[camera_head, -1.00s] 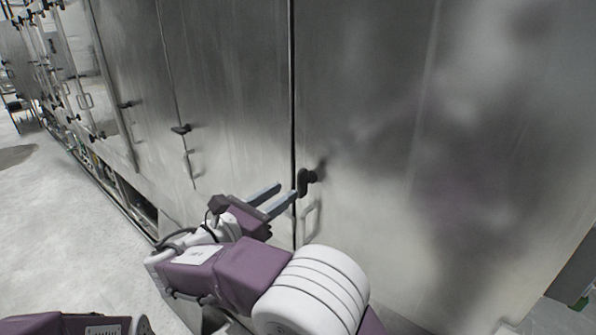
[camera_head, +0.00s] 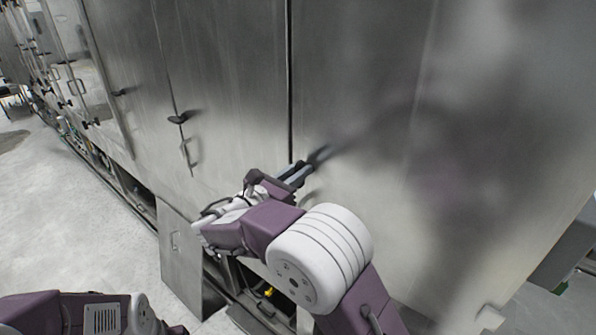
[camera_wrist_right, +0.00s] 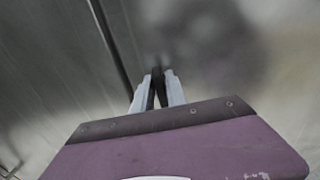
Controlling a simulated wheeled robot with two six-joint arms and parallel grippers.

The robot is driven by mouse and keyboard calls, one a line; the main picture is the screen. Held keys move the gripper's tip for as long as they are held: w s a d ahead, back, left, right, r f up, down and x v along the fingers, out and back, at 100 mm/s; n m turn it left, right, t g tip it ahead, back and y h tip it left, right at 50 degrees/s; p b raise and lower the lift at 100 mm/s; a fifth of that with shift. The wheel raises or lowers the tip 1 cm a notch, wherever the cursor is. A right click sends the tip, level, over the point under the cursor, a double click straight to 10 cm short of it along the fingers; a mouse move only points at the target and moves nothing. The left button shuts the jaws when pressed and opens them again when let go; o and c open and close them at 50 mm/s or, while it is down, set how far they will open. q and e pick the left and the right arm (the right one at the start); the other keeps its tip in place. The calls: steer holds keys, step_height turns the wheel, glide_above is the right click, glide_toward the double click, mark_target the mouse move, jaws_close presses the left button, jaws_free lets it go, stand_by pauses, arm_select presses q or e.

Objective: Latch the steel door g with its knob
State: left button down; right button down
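The steel door g appears to be the large brushed panel (camera_head: 380,110) right of the dark vertical seam in the head view. It looks about flush with the panel on its left. Its black knob (camera_head: 299,164) is beside the seam, mostly hidden by my fingers. My right gripper (camera_head: 295,174) is at the knob, its two grey fingers close together with the dark knob between them. In the right wrist view the fingers (camera_wrist_right: 156,88) show a narrow dark strip between them, right of the seam. My left gripper is out of view.
Left of the seam is another steel panel (camera_head: 225,90), and beyond it one with a black knob (camera_head: 178,118) and a handle. A low panel (camera_head: 181,262) stands out below, beside a dark opening with machine parts. Pale floor (camera_head: 75,215) is clear at left.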

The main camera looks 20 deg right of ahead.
steer(key=shift+d+f, duration=0.1)
steer(key=shift+f, duration=0.05)
steer(key=shift+f+m+b, duration=0.2)
steer(key=shift+m+b, duration=0.3)
steer(key=shift+b, duration=0.3)
steer(key=m+b, duration=0.5)
steer(key=b, duration=0.1)
steer(key=m+b, duration=0.6)
steer(key=s+m+b, duration=0.1)
steer(key=m+b, duration=0.4)
steer(key=b, duration=0.1)
steer(key=shift+d+f+m+b, duration=0.3)
steer(key=shift+m+b, duration=0.1)
steer(key=shift+r, duration=0.15)
